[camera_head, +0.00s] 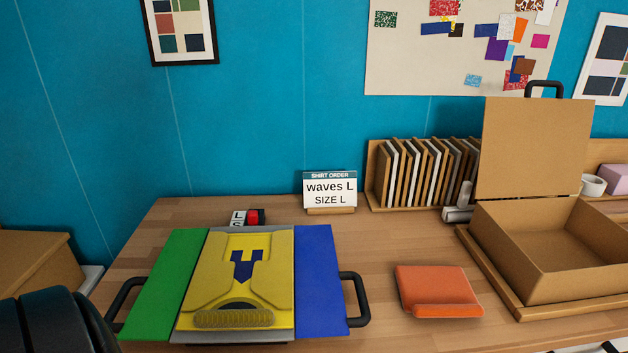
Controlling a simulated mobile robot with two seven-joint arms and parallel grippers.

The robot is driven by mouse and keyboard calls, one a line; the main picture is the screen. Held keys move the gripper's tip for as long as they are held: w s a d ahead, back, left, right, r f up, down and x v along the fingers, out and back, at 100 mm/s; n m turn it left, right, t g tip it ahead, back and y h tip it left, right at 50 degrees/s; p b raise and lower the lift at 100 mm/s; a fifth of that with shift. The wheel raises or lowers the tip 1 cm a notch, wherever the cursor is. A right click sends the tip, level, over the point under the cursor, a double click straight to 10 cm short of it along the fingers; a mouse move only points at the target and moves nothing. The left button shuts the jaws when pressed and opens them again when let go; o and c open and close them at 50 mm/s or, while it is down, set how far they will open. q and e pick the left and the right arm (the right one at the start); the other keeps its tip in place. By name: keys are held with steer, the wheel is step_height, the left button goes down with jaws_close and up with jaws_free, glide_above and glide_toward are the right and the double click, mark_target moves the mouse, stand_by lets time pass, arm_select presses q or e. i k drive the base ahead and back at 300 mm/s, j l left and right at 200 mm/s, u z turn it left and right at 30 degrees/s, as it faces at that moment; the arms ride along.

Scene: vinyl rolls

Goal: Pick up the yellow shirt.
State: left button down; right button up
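The yellow shirt (215,281) lies flat as a neat rectangle with a dark blue emblem on its middle. A ribbed yellow band and a dark curved opening show at its near end. It lies on a board with a green panel (161,280) on the left and a blue panel (322,280) on the right. A grey strip of the board shows beside and below the shirt. Neither gripper's fingers show. A black rounded part of my arm shows at the lower left, apart from the board.
Black handles stick out from both board sides. An orange folded item (438,288) lies to the right. An open cardboard box (555,275) stands at far right. A sign (330,190) reading "waves L, SIZE L" and a rack of upright panels (420,175) stand behind.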

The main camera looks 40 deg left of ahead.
mark_target(239, 309)
steer(key=u, duration=1.85)
